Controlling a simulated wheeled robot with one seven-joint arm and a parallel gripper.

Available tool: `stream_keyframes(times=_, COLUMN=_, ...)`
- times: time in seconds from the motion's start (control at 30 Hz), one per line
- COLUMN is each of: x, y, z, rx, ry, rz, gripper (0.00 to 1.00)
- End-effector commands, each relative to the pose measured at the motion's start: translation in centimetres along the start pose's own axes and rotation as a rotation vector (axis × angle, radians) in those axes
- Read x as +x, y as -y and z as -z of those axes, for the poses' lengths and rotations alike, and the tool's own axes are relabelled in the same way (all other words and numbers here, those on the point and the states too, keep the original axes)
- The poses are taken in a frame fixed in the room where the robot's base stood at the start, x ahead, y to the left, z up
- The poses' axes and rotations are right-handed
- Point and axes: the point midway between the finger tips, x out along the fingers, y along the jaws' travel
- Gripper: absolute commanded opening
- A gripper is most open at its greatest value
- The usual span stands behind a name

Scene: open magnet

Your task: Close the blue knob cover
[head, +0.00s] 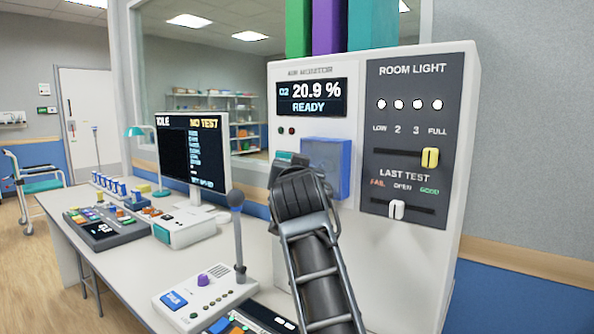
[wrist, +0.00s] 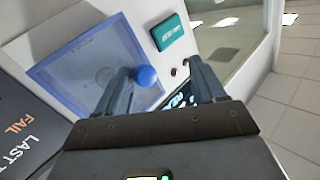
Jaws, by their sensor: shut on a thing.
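The blue knob cover (head: 327,160) is a see-through blue box on the front of the white cabinet, below the O2 display. A blue ball handle (wrist: 146,77) sits at the cover's right edge. My gripper (wrist: 160,85) has its fingers on either side of this handle and is shut on the cover; the exact contact is unclear. In the head view my arm hides the fingertips. I cannot tell how far the cover stands from the panel.
A teal label (wrist: 170,35) is on the panel beside the cover. Room light and last test sliders (head: 430,157) are to its right. A grey upright lever (head: 237,215) stands on the desk left of my arm. A monitor (head: 193,148) stands further left.

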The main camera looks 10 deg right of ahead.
Motion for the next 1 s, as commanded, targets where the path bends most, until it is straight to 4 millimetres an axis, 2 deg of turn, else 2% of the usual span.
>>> stream_keyframes(times=0.03, x=-0.1, y=0.8, z=-0.2, rx=-0.001, ry=0.002, rz=0.015, gripper=0.53)
stream_keyframes(times=0.33, x=-0.6, y=0.8, z=-0.3, rx=-0.001, ry=0.003, rz=0.014, gripper=0.53)
stream_keyframes(times=0.8, x=-7.2, y=0.8, z=-0.1, rx=0.001, ry=-0.002, rz=0.017, gripper=0.53)
stream_keyframes(times=1.0, x=-8.0, y=0.4, z=0.0, rx=0.001, ry=-0.001, rz=0.008, gripper=0.53)
